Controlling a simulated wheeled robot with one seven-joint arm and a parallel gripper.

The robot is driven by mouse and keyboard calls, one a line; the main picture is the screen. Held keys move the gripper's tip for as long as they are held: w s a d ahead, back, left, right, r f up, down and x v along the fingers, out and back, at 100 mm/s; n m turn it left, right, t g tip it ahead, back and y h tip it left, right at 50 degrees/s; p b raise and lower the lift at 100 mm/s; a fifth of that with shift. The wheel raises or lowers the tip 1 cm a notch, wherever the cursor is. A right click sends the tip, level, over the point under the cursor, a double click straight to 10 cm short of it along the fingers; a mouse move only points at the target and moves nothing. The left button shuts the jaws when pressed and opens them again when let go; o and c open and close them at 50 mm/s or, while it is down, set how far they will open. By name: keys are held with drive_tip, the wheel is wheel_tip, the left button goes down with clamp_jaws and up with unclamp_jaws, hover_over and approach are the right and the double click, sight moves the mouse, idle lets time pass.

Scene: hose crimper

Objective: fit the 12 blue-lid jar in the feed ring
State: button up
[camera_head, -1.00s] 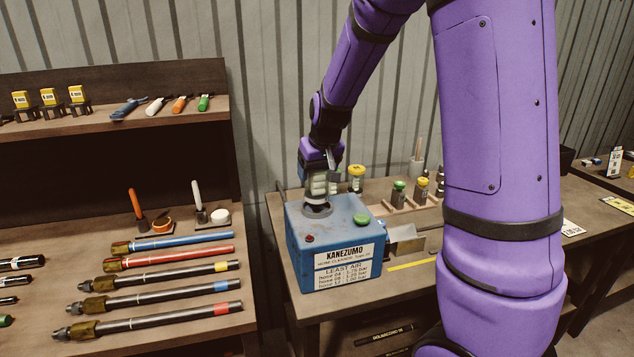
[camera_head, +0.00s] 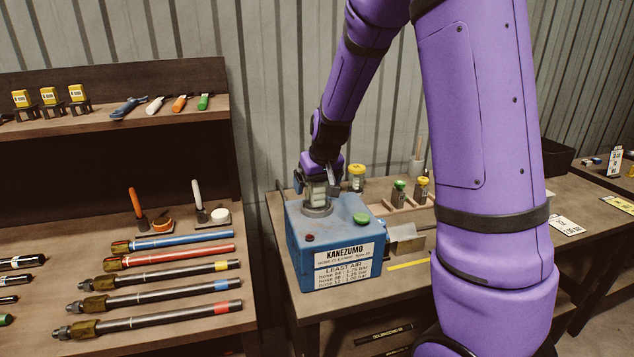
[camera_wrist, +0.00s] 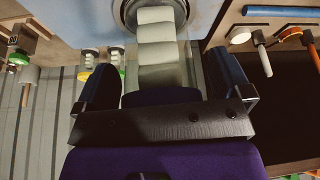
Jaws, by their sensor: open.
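The jar (camera_head: 317,190) with pale stacked contents stands upright in the grey feed ring (camera_head: 317,211) on top of the blue KANEZUMO machine (camera_head: 336,255). In the wrist view the jar's pale body (camera_wrist: 156,45) runs into the round ring (camera_wrist: 127,10). A dark blue band at the jar's gripper end may be its lid; the lid is mostly hidden. My gripper (camera_head: 317,181) is open, with one finger on each side of the jar. In the wrist view my gripper (camera_wrist: 163,85) shows gaps between the fingers and the jar.
Hoses lie on the left bench.

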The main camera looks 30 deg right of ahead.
drive_tip(key=d+v, duration=0.1)
drive_tip(key=v, duration=1)
drive_tip(key=s+a+r, duration=0.2)
drive_tip(key=s+a, duration=0.1)
drive_tip(key=s, duration=0.5)
drive_tip(key=s+a+r+n, duration=0.1)
drive_tip(key=s+a+r, duration=0.2)
drive_tip(key=s, duration=0.6)
drive_tip(key=s+a+r, duration=0.2)
drive_tip(key=s+a, duration=0.1)
drive_tip(key=s, duration=0.6)
drive_tip(key=shift+s+a+r+t+y, duration=0.15)
drive_tip(key=shift+a+r+t+y, duration=0.15)
drive_tip(key=shift+r, duration=0.1)
